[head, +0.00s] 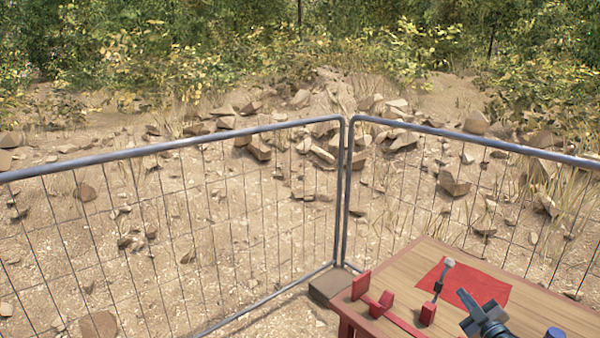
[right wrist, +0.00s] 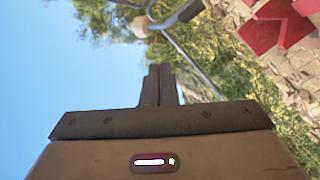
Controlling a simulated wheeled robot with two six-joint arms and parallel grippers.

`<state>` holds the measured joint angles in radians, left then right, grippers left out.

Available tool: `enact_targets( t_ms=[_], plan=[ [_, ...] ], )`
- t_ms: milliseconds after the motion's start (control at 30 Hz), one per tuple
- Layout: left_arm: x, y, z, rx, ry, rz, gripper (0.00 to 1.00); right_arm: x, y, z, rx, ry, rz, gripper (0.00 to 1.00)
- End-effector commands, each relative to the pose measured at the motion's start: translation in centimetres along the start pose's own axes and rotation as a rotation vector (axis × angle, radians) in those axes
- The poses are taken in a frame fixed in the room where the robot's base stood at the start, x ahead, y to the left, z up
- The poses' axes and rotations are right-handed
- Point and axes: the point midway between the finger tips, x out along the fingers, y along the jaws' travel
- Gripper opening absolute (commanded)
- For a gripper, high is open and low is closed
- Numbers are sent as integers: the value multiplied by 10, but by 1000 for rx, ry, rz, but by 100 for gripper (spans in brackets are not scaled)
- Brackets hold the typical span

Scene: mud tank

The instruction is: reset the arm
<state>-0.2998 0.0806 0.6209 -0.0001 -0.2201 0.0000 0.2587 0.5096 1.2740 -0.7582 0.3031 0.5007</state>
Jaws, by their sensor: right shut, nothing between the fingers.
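My right gripper (head: 466,296) is low over the wooden table at the lower right of the head view. In the right wrist view its two fingers (right wrist: 160,70) are pressed together with nothing between them. A thin dark rod with a pale round tip (head: 448,263) rises from a red block (head: 428,313) just left of the gripper, apart from it in the picture. The round tip also shows at the top of the right wrist view (right wrist: 141,27). My left gripper is out of view.
The wooden table (head: 390,275) carries a red mat (head: 490,284), a red bracket-like rack (head: 379,305) along its left side and a blue object (head: 555,333) at the bottom edge. A metal mesh fence (head: 345,190) meets in a corner behind it, with rocky ground and bushes beyond.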

Motion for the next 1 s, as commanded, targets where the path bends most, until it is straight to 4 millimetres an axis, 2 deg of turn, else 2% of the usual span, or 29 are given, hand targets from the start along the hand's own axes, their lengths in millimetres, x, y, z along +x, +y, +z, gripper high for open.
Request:
enact_targets(
  t_ms=[33,167,267,467,500,600,800,1000],
  plan=[
    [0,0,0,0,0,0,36,-14,-18,-4,34,-52,37,0],
    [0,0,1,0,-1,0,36,-54,-51,-8,126,-224,118,0],
    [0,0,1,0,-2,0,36,-93,-79,-11,206,-378,144,0],
    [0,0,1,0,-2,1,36,-193,-140,-28,368,-718,91,0],
    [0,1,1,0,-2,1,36,-215,-152,-34,397,-786,64,0],
    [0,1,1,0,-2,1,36,-263,-177,-51,458,-929,-11,0],
    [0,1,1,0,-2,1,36,-331,-205,-83,526,-1109,-146,0],
    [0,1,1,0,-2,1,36,-380,-220,-113,567,-1225,-262,0]
  ],
)
